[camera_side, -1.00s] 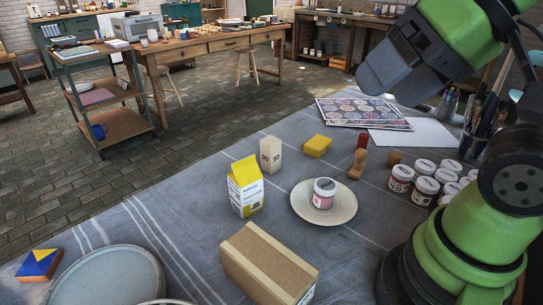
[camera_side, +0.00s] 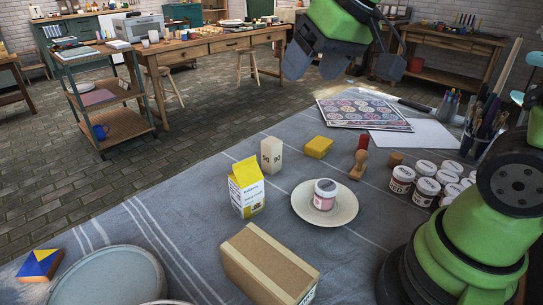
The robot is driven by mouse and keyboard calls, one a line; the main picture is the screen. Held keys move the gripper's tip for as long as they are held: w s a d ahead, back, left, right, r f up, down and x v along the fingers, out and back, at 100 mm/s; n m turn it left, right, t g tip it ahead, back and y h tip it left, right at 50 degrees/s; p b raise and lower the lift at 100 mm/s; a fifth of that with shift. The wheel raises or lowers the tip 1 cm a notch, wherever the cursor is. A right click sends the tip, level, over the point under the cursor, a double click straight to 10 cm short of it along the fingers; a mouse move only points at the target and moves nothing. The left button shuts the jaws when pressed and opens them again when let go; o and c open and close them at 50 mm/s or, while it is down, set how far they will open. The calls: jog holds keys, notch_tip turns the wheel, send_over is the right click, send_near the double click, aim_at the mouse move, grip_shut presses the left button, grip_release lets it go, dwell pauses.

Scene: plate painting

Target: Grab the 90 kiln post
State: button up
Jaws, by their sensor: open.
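The 90 kiln post (camera_side: 271,155) is a small cream-white block marked "90". It stands upright on the grey cloth, just behind the yellow and white carton (camera_side: 246,187). My gripper (camera_side: 294,68) is high in the air at the top of the picture, above and a little right of the post and well apart from it. It is open, and nothing shows between its fingers.
A yellow sponge-like block (camera_side: 318,147) lies right of the post. A plate (camera_side: 346,213) with a paint jar (camera_side: 325,194), a wooden-handled stamp (camera_side: 359,163) and a cardboard box (camera_side: 268,264) are nearby. Several paint jars (camera_side: 402,178) stand at the right.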

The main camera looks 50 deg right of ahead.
aim_at(273, 142)
jog(key=w+d+f, duration=0.2)
jog(key=w+f, duration=0.2)
jog(key=f, duration=0.2)
jog(key=w+d+f+n+g, duration=0.1)
jog(key=w+d+f, duration=0.2)
jog(key=w+f, duration=0.2)
jog(key=w+d+f+n+h, duration=0.1)
jog(key=w+d+f, duration=0.1)
jog(key=w+f, duration=0.3)
notch_tip(273, 142, down, 4)
jog(key=shift+w+d+f+g, duration=0.15)
jog(key=shift+f+g, duration=0.05)
jog(key=shift+g, duration=0.2)
jog(key=shift+d+x, duration=0.15)
jog(key=shift+x, duration=1.4)
jog(key=shift+d+x, duration=0.1)
jog(key=shift+x, duration=1.5)
